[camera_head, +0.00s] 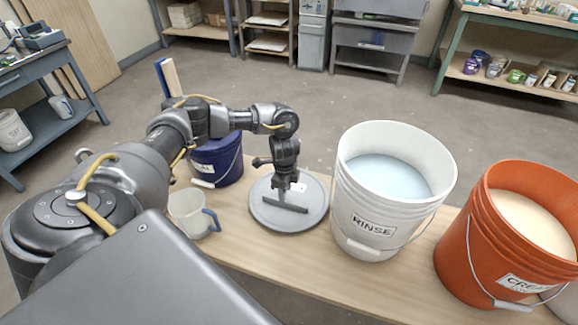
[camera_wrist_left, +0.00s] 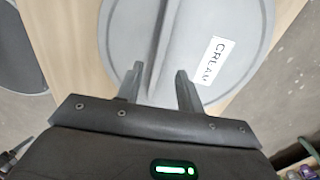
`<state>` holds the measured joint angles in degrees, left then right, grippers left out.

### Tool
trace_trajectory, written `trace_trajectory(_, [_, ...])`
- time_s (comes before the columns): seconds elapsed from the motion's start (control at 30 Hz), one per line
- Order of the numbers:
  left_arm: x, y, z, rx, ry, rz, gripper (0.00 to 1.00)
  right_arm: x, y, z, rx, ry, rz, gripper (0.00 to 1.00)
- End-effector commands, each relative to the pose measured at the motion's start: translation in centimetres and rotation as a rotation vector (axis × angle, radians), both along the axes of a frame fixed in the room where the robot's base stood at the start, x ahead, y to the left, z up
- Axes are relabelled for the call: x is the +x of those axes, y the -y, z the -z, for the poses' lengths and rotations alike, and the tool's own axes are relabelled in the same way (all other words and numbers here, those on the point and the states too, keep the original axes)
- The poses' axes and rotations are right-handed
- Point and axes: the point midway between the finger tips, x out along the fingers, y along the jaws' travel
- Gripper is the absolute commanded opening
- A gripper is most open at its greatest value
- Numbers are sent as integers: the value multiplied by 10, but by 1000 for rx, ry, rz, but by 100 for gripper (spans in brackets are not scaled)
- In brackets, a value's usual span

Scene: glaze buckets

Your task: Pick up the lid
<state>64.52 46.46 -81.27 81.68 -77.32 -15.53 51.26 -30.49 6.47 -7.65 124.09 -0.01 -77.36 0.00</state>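The lid (camera_head: 313,205) is a round grey disc lying on the wooden bench, between the mug and the white bucket. In the left wrist view the lid (camera_wrist_left: 240,25) bears a raised bar across its middle and a white label (camera_wrist_left: 212,61) reading CREAM. My left gripper (camera_head: 281,200) points down over the middle of the lid. In the left wrist view my left gripper (camera_wrist_left: 159,82) is open, its two fingers apart on either side of the bar. I cannot tell whether they touch it. My right gripper is not in view.
A white RINSE bucket (camera_head: 345,195) stands close to the right of the lid, and an open orange bucket (camera_head: 470,240) of cream liquid beyond it. A mug (camera_head: 187,215) and a blue bucket (camera_head: 225,165) stand to the left. Shelves line the back.

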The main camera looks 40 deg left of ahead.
Motion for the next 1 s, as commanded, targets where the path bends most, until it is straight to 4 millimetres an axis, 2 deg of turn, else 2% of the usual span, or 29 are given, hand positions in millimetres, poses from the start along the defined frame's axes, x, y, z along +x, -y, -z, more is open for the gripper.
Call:
trace_trajectory(0.17, [-1,-1,4,0,0,-1,37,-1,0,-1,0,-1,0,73])
trace_trajectory(0.5, [-2,-2,49,0,0,-3,37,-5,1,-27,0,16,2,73])
trace_trajectory(1.0, [-2,-2,53,-1,0,-2,37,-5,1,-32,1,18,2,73])
